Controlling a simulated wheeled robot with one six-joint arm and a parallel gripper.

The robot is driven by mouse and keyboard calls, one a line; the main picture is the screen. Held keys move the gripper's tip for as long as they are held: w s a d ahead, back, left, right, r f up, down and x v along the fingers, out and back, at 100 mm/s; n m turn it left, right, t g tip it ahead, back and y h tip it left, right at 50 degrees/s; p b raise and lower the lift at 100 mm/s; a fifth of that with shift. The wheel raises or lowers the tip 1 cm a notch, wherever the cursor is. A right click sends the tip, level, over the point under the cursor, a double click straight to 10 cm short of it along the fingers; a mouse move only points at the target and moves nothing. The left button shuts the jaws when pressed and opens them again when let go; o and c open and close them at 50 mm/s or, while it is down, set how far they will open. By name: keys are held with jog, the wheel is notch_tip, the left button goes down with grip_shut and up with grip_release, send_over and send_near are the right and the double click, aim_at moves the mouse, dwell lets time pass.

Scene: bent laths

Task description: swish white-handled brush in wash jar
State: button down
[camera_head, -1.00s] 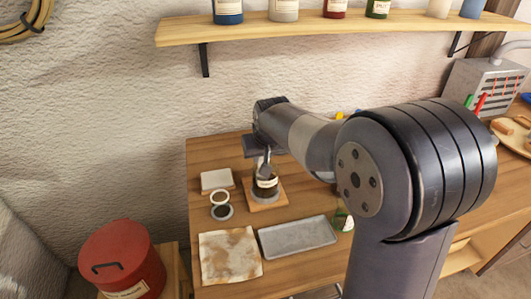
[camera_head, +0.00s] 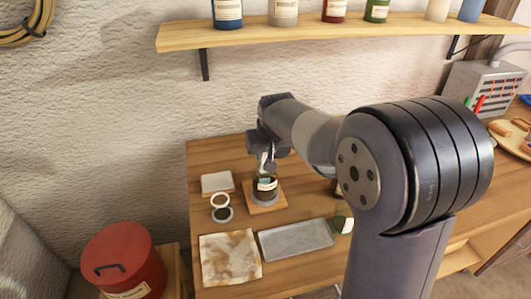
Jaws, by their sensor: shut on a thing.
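The wash jar (camera_head: 265,190) is a dark, labelled jar standing on a square wooden board (camera_head: 253,208) on the workbench. My gripper (camera_head: 266,154) is right above the jar, pointing down, and is shut on the white-handled brush (camera_head: 263,163). Only a short pale stretch of the handle shows below the fingers. The lower end of the brush appears to be at or inside the jar's mouth; the bristles are hidden.
A small open round tin (camera_head: 221,213), a pale block (camera_head: 216,182), a stained cloth (camera_head: 230,262) and a grey metal tray (camera_head: 297,240) lie near the jar. A glass with green (camera_head: 342,221) stands beside my arm. A shelf of bottles (camera_head: 335,30) hangs above.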

notch_tip(320, 180, up, 8)
jog(key=p, duration=0.5)
jog(key=shift+p, duration=0.3)
dwell(0.7)
